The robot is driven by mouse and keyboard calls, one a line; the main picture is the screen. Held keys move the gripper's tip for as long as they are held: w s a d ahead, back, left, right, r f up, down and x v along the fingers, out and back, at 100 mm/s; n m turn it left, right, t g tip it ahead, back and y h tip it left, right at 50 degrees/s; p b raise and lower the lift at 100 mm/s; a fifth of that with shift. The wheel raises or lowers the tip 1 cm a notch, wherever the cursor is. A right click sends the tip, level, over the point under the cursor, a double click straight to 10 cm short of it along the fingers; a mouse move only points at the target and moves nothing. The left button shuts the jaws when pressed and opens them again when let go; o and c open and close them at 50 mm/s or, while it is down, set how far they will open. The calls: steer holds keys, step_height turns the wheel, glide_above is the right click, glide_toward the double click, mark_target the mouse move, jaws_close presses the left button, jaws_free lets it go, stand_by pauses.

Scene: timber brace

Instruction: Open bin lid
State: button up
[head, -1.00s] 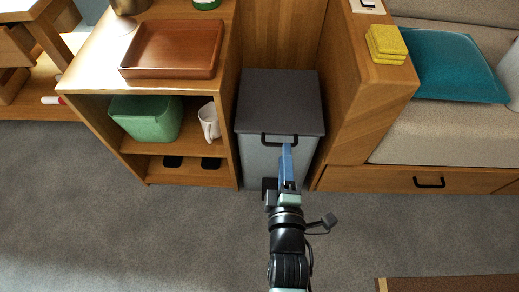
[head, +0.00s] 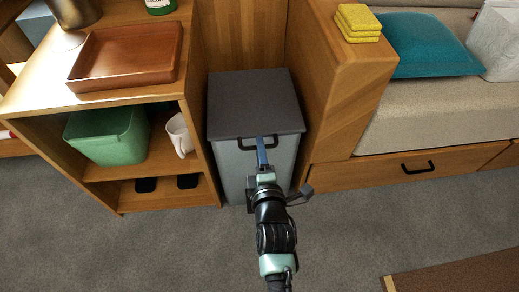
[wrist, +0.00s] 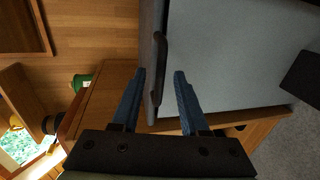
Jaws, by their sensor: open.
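The grey bin (head: 232,165) stands in the gap between the shelf unit and the wooden sofa end, with its dark flat lid (head: 253,103) closed. A black bar handle (head: 228,145) runs along the lid's front edge; it also shows in the wrist view (wrist: 160,60). My gripper (head: 261,140) is at the handle in front of the lid. In the wrist view my gripper (wrist: 159,75) has its two blue fingers apart, one either side of the line of the handle. I cannot tell whether they touch it.
The shelf unit (head: 205,150) on the left holds a brown tray (head: 127,55), a green tub (head: 108,137) and a white mug (head: 179,135). Yellow sponges (head: 358,22) lie on the sofa end (head: 335,95) at right. Carpet in front is clear; a brown board edge (head: 450,278) shows lower right.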

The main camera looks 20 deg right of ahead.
steer(key=shift+x, duration=1.05)
jaws_close()
stand_by(0.7)
